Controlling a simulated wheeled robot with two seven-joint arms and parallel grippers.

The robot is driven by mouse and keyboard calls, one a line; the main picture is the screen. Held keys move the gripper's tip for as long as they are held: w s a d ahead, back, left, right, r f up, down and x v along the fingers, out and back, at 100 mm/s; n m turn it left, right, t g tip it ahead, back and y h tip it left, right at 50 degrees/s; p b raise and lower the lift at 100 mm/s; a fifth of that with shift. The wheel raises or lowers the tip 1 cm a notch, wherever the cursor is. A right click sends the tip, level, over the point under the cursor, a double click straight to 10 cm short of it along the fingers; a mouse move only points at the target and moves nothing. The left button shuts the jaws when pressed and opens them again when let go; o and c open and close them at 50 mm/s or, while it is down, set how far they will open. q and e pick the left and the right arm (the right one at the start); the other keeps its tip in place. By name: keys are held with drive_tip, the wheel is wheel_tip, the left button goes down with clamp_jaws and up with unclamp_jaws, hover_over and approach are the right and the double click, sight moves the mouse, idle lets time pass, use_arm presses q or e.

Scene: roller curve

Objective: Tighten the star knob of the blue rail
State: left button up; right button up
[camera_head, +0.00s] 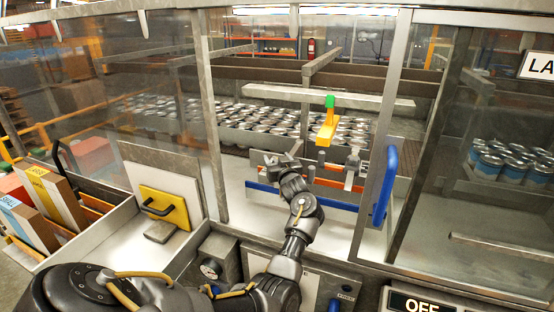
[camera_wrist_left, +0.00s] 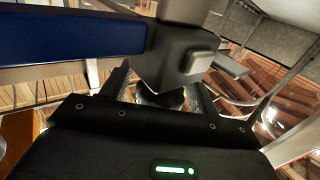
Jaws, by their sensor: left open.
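The blue rail (camera_head: 335,203) runs low across the front of the open bay, partly behind my left arm. In the left wrist view its blue bar (camera_wrist_left: 75,35) fills the upper left. My left gripper (camera_head: 283,163) is at the rail's left part, open. A grey block-like fitting (camera_wrist_left: 185,60) stands right in front of the fingers in the wrist view. A dark rounded part (camera_wrist_left: 163,98) shows below it between the fingers; I cannot tell whether this is the star knob. In the head view the gripper hides this spot. My right gripper is not in view.
An orange rail (camera_head: 328,183) lies just behind the blue one. A yellow lever with a green top (camera_head: 325,130) and a grey knob-topped post (camera_head: 353,160) stand to the right. A blue door handle (camera_head: 385,187) borders the opening. Many cans (camera_head: 265,120) fill the conveyor behind.

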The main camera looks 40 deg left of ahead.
use_arm(q)
drive_tip(key=c, duration=0.8)
drive_tip(key=shift+a, duration=0.15)
drive_tip(key=shift+c, duration=0.8)
drive_tip(key=shift+m+t+h, duration=0.6)
drive_tip(key=shift+t, duration=0.2)
drive_tip(key=shift+w+d+m+t+h, duration=0.1)
drive_tip(key=shift+d+m+t+h, duration=0.1)
drive_tip(key=shift+m+t+h, duration=0.65)
drive_tip(key=m+t+h, duration=0.2)
drive_tip(key=h, duration=0.1)
drive_tip(key=shift+w+d+f+m+t, duration=0.1)
drive_tip(key=shift+w+m+t, duration=0.05)
drive_tip(key=shift+m+t, duration=0.15)
drive_tip(key=m+t+h, duration=0.1)
drive_tip(key=h, duration=0.1)
drive_tip(key=shift+d+m+h+b, duration=0.1)
drive_tip(key=shift+m+h+b, duration=0.25)
drive_tip(key=shift+w+d+r+m+t+h, duration=0.1)
drive_tip(key=shift+m+t+h, duration=0.1)
drive_tip(key=shift+m+h, duration=0.6)
drive_tip(key=shift+d+r+m+t+h, duration=0.15)
drive_tip(key=shift+m+h, duration=0.25)
drive_tip(key=shift+h, duration=0.75)
drive_tip(key=shift+w+d+f+m+t+h, duration=0.1)
drive_tip(key=shift+m+t+h, duration=0.1)
drive_tip(key=shift+m+h, duration=0.6)
drive_tip(key=shift+r+h, duration=0.1)
drive_tip(key=shift+h, duration=0.35)
